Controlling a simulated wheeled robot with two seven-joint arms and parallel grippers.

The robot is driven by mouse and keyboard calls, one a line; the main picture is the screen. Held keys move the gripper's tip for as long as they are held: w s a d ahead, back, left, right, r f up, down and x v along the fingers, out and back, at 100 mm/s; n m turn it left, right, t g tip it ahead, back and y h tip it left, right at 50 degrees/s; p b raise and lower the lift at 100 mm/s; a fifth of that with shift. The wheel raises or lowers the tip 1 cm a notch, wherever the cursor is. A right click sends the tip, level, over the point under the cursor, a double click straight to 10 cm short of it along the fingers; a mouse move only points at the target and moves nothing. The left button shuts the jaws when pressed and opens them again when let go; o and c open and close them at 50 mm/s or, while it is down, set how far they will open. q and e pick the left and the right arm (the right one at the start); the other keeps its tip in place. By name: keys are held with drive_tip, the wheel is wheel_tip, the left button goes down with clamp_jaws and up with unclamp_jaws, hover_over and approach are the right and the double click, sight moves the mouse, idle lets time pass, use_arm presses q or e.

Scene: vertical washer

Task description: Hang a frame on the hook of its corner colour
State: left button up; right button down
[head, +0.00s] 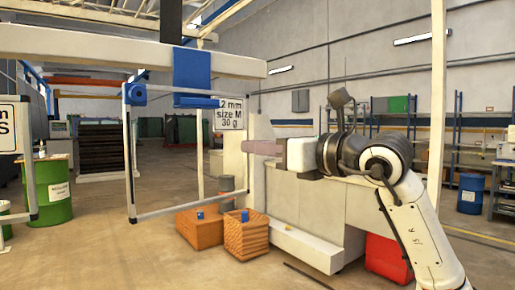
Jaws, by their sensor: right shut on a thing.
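A grey rectangular frame (131,160) with an open middle stands upright at centre left, below the pale overhead beam. A blue hook bracket (193,70) comes down from the beam and overlaps the frame's top right. I cannot tell whether the frame rests on it. My right gripper (246,147) points left, to the right of the frame. My left gripper is out of view.
Two orange crates (200,235) with blue pieces stand on the floor below. A green drum (49,190) is at left. A red box (386,258) is at lower right.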

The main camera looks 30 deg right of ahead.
drive_tip(key=shift+f+b, duration=0.8)
drive_tip(key=shift+f, duration=0.05)
idle(0.3)
drive_tip(key=c, duration=1.9)
unclamp_jaws()
drive_tip(key=shift+o, duration=0.2)
drive_tip(key=s+b, duration=0.4)
drive_tip(key=s, duration=0.6)
drive_tip(key=shift+d, duration=0.35)
